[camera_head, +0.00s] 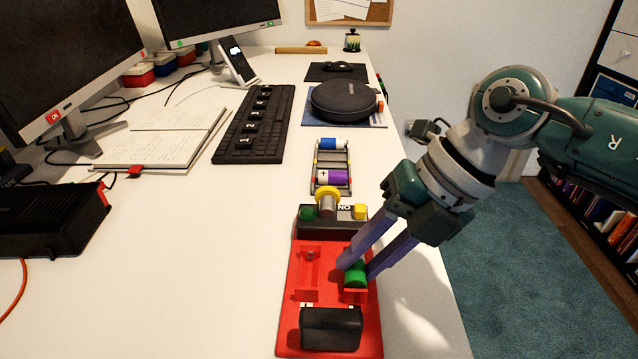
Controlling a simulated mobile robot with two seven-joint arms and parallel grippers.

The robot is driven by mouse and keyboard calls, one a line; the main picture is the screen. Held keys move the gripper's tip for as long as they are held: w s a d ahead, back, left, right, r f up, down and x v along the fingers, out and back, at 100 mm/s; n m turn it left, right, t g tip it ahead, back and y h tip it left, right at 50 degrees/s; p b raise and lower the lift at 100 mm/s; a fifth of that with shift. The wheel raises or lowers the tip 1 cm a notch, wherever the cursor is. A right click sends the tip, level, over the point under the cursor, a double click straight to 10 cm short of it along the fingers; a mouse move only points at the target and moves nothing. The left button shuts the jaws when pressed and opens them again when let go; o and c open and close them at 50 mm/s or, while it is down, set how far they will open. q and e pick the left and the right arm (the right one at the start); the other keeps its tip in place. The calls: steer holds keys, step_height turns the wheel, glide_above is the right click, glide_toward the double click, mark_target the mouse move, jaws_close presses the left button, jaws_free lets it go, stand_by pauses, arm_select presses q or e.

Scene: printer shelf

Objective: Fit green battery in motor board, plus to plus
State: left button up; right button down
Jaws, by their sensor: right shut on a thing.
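The red motor board (288,334) lies on the white desk near its front right. It has two raised red bays side by side; the left bay (307,278) shows no battery. The green battery (356,276) is at the right bay, between the fingertips of my right gripper (357,268). My right gripper is shut on it. The battery's lower part is hidden by the bay's front wall, so I cannot tell whether it is fully seated. No plus mark on it is readable. My left gripper is not in view.
A rack (315,184) behind the board holds a blue battery (332,144) and a purple battery (325,177) marked plus. A black block (331,328) sits on the board's front. A keyboard (255,124), notebook (160,140) and headphone case (343,100) lie farther back. The desk left of the board is clear.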

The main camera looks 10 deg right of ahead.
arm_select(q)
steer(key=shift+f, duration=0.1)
arm_select(e)
steer(key=shift+s+d+f, duration=0.15)
steer(key=shift+d+f, duration=0.1)
steer(key=shift+f, duration=0.2)
steer(key=c, duration=0.8)
jaws_free()
steer(key=shift+o, duration=1)
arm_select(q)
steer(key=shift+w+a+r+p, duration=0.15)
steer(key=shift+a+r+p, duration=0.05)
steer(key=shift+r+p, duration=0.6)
arm_select(e)
steer(key=shift+o, duration=0.2)
steer(key=shift+a+r, duration=0.2)
steer(key=shift+r, duration=0.5)
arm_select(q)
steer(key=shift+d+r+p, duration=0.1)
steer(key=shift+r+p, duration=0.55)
arm_select(e)
steer(key=shift+d+r, duration=0.1)
steer(key=shift+r, duration=0.6)
step_height(320, 180, up, 5)
steer(key=p, duration=0.4)
steer(key=shift+f, duration=0.1)
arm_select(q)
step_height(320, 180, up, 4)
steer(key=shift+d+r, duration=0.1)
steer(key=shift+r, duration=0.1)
